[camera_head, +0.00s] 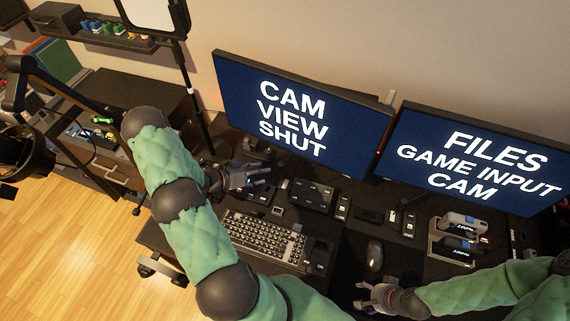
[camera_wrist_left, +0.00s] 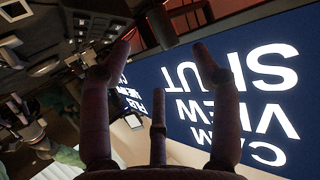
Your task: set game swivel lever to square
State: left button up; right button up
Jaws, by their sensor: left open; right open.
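My left gripper (camera_head: 258,177) is over the back of the desk, just below the left monitor, with its fingers spread and nothing between them. In the left wrist view its open fingers (camera_wrist_left: 163,48) show in front of the monitor. My right gripper (camera_head: 368,298) is open and empty low over the desk, below the mouse. Several small dark control boxes (camera_head: 311,195) stand behind the keyboard, beside my left gripper. I cannot tell which part is the game swivel lever, and no square mark is legible.
The left monitor (camera_head: 300,115) reads "CAM VIEW SHUT"; the right monitor (camera_head: 475,155) reads "FILES GAME INPUT CAM". A keyboard (camera_head: 262,238), a mouse (camera_head: 375,255) and a grey rack (camera_head: 455,240) occupy the desk. The dark desk around the mouse is mostly clear.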

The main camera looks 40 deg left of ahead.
aim_at(279, 169)
pick_arm(q)
jog(key=x, duration=1)
jog(key=shift+s, duration=0.1)
grip_shut()
jog(key=shift+d+f+b, duration=0.1)
jog(key=shift+d+b, duration=0.05)
jog(key=shift+b, duration=0.15)
